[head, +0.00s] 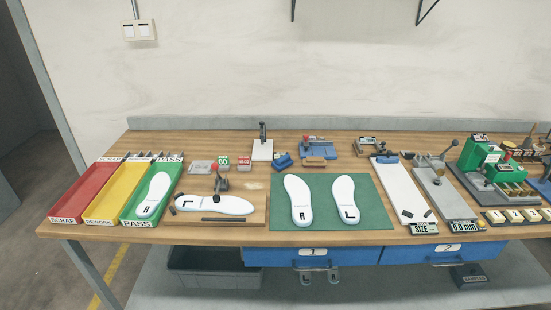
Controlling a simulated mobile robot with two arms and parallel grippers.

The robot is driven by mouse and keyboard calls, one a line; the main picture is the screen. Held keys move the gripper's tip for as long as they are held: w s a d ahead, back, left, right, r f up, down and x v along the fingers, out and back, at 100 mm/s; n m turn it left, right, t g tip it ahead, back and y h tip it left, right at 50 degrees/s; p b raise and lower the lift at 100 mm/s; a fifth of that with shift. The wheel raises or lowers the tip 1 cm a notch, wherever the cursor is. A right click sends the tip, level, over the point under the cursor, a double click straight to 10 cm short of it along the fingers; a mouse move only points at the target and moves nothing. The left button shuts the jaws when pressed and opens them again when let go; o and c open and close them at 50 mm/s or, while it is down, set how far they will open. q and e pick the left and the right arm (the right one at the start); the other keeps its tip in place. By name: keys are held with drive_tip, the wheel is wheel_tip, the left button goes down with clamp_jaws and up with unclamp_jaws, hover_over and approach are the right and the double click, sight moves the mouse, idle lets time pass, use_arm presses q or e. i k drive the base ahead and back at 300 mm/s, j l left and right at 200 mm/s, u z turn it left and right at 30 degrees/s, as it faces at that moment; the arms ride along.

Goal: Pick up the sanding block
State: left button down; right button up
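I cannot tell for certain which small item is the sanding block. A small tan block (314,162) lies at the back of the workbench, just behind the green mat and in front of a blue fixture (318,149). A small dark blue block (283,161) lies to its left. Both rest on the wooden bench top, and nothing covers them. Neither of my grippers shows in the head view.
The green mat (331,217) bears two white insoles (299,199) (345,199). Red (71,212), yellow (108,205) and green (138,217) trays stand at the left. A clamp board (192,216) holds another insole. Gauges and green machines (479,153) crowd the right.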

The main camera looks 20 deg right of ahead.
sight(280, 164)
drive_tip(key=z, duration=0.2)
drive_tip(key=i+l+z, duration=0.1)
drive_tip(key=l+z, duration=0.25)
drive_tip(key=i+l+z, duration=0.15)
drive_tip(key=l+z, duration=0.25)
drive_tip(key=i+l+z, duration=0.15)
drive_tip(key=z, duration=0.2)
